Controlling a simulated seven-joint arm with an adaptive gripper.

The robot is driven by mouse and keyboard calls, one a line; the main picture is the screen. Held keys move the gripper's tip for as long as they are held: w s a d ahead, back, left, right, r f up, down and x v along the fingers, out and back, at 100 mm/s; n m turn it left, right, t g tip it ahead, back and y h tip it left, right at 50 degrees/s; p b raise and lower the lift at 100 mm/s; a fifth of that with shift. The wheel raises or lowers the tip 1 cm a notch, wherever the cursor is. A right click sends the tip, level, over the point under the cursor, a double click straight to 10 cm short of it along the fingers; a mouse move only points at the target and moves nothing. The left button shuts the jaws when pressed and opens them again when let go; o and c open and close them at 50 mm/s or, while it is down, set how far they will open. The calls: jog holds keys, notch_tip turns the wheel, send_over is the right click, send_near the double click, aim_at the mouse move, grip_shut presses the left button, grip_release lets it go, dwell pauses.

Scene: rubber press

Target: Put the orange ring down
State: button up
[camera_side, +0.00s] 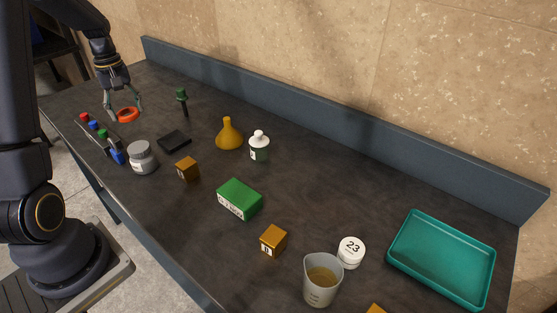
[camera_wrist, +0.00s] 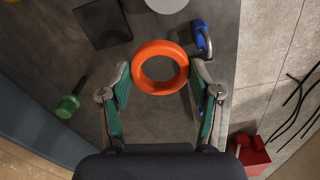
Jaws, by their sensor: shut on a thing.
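The orange ring (camera_side: 127,119) is at the far left end of the dark table in the side view. My gripper (camera_side: 125,111) points down there, with one finger on each side of the ring. In the wrist view, the ring (camera_wrist: 160,90) lies flat between the two fingertips (camera_wrist: 160,73), which press its outer edge from left and right. Its centre hole is open to view. The ring is low over the tabletop; I cannot tell whether it touches the surface.
A green-handled tool (camera_side: 182,98), a black pad (camera_side: 174,141) and a grey jar (camera_side: 142,158) are nearby. The table's left edge is close; bare table (camera_side: 150,90) lies behind the ring.

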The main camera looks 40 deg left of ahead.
jog(key=a, duration=0.2)
send_over(153, 128)
jog(key=shift+n, duration=0.3)
jog(key=f, duration=0.9)
jog(key=shift+s+d+f, duration=0.15)
jog(key=shift+s+d, duration=0.05)
jog(key=shift+s, duration=0.1)
jog(key=shift+w+a+f, duration=0.1)
jog(key=shift+f, duration=0.1)
jog(key=shift+w+a+f, duration=0.1)
jog(key=shift+w+f, duration=0.05)
jog(key=shift+f, duration=1.55)
jog(key=shift+f, duration=0.1)
jog(key=o, duration=1)
jog(key=shift+c, duration=0.2)
